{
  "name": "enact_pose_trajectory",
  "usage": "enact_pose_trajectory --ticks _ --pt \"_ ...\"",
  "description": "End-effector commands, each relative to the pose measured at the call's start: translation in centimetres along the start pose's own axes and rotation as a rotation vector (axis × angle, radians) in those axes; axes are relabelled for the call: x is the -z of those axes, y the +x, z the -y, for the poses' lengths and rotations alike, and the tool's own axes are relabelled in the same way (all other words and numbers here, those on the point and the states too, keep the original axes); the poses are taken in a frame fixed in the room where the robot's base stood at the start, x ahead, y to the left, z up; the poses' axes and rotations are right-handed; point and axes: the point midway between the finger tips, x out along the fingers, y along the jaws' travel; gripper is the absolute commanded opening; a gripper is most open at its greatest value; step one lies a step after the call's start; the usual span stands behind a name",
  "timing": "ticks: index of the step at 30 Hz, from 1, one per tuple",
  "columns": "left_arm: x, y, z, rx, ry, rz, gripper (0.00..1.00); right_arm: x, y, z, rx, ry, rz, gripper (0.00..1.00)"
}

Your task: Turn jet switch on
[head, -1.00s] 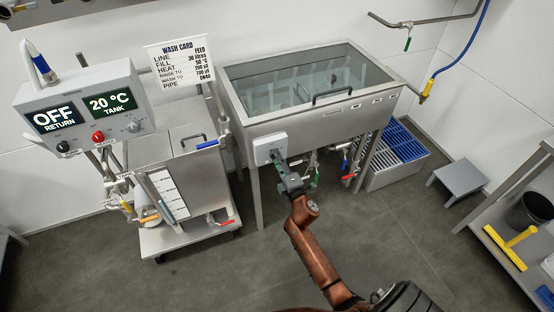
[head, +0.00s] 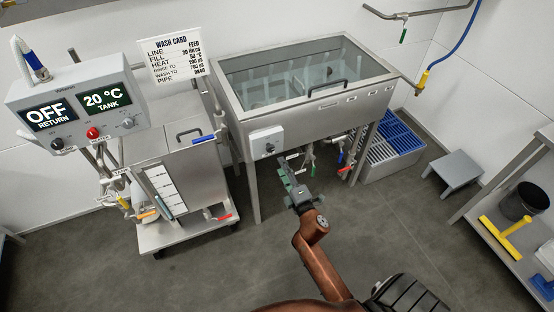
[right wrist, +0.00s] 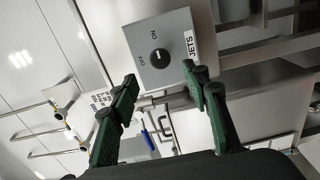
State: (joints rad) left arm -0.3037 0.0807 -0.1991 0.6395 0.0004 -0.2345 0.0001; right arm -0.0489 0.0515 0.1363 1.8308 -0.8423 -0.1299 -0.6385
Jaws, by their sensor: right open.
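The jet switch is a black round knob (right wrist: 160,58) on a grey box labelled JETS (right wrist: 177,27) in the right wrist view. ON and OFF are printed beside the knob, and its small pale mark appears to point toward ON. In the head view the switch box (head: 260,144) is on the front left of the glass-topped tank (head: 290,121). My right gripper (head: 286,176) is below and in front of the box, apart from it. Its green fingers (right wrist: 158,84) are open and empty, with the knob beyond them. My left gripper is not in view.
The control panel (head: 72,130) at left reads OFF RETURN and 20 °C TANK. A wheeled steel unit (head: 192,169) stands left of the tank. Valve handles and pipes hang under the tank.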

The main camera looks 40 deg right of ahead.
Motion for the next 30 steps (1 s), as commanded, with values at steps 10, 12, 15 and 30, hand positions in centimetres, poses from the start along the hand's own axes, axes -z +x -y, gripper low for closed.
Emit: enact_pose_trajectory --ticks 10,12,15,30 --pt "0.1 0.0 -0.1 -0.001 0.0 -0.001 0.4 0.0 -3.1 0.0 -0.001 0.001 0.0 0.43" --pt "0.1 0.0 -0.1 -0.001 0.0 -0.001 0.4 0.0 -3.2 0.0 -0.001 0.001 0.0 0.43" --pt "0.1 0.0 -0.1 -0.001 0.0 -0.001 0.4 0.0 -3.2 0.0 -0.001 0.001 0.0 0.43" --pt "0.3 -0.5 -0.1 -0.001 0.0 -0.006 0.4 0.1 -3.2 2.9 0.059 0.051 -0.004 0.43"
